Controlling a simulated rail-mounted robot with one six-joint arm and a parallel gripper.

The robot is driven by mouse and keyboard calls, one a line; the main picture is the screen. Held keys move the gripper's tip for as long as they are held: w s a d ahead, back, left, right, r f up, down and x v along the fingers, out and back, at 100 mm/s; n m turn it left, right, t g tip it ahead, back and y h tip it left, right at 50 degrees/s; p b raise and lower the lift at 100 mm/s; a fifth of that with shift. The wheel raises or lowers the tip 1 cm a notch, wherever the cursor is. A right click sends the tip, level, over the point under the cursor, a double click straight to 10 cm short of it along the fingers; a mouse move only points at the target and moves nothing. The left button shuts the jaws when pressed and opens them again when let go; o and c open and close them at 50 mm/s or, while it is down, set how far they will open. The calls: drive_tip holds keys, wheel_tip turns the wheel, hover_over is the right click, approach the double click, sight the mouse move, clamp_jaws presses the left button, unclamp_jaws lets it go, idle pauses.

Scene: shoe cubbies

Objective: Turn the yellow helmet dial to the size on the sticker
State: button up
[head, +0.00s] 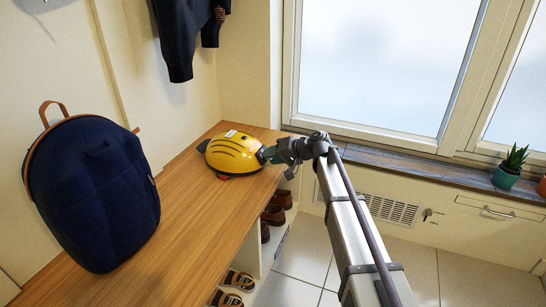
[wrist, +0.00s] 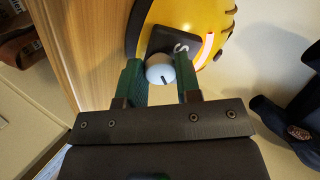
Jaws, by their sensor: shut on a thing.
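The yellow helmet (head: 233,152) lies on the wooden bench, and part of its shell shows in the wrist view (wrist: 205,14). A small pale sticker (head: 230,133) is on top of the helmet; its writing is too small to read. In the wrist view a white round dial (wrist: 160,69) with a short dark mark sits on a black plate (wrist: 172,40). A pale letter S is on the plate, up and right of the dial. The mark points to the lower right. My gripper (wrist: 160,77) has its green fingers on both sides of the dial, shut on it; in the head view it (head: 268,154) reaches the helmet's right side.
The wooden bench (head: 190,192) has a dark blue backpack (head: 95,190) at the left. Shoes (head: 236,281) stand in the cubbies below the bench. A dark garment (head: 183,40) hangs above. A potted plant (head: 509,168) stands on the window sill at the right.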

drive_tip(key=shift+m, duration=0.6)
drive_tip(key=o, duration=0.9)
drive_tip(key=shift+o, duration=0.2)
drive_tip(key=p+v, duration=0.4)
drive_tip(key=v, duration=0.7)
drive_tip(key=shift+p, duration=0.4)
drive_tip(key=shift+a, duration=0.1)
